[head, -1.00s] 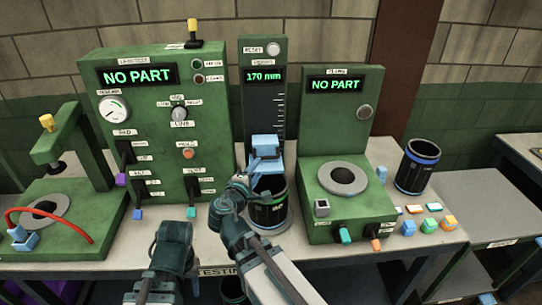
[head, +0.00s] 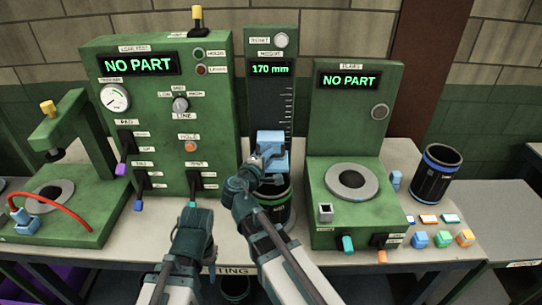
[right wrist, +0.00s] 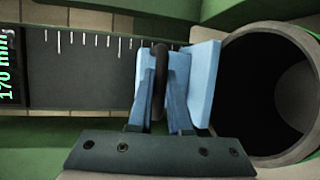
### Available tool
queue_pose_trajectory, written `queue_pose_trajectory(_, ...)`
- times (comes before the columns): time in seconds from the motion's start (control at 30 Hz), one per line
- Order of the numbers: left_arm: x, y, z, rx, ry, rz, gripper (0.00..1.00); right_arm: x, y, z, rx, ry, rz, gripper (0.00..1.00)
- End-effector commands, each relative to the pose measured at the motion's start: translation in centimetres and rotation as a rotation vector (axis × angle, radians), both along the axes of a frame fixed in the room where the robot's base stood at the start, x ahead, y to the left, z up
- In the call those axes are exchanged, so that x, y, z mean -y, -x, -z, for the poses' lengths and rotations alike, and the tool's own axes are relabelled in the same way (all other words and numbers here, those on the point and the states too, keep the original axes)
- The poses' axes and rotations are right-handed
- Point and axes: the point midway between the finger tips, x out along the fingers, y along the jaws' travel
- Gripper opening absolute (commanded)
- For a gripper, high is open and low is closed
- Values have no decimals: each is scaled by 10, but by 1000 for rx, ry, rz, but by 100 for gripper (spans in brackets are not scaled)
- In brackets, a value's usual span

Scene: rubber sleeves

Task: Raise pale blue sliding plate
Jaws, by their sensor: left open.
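The pale blue sliding plate (head: 270,138) sits on the dark scale of the middle green height gauge, whose display reads 170 mm. It also shows in the right wrist view (right wrist: 203,75), with a dark handle (right wrist: 160,75) on its front. My right gripper (head: 264,158) is at this handle. Its two fingers (right wrist: 161,95) lie on either side of the handle and appear closed against it. A black sleeve (head: 279,208) stands below the plate, partly hidden by my right arm. My left gripper (head: 197,209) is open and empty, in front of the left green panel.
The left panel (head: 150,100) and the right station (head: 340,110) both read NO PART. Another black sleeve (head: 436,175) with a blue band stands at the right. Several small coloured blocks (head: 443,238) lie near the front right. A red cable (head: 65,203) curves over the left press.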

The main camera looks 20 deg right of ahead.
Motion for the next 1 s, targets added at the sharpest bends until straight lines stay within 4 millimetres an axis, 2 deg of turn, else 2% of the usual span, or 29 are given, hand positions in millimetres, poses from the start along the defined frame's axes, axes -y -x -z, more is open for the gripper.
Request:
queue_pose_trajectory(0.1, 0, 0, 0, 0, 0, 0, 50, 0, 0, 0, 0, -1, 0, 0)
queue_pose_trajectory(1.0, 0, 0, 0, 0, 0, 0, 50, 0, 1, 1, -1, -2, 0, 0)
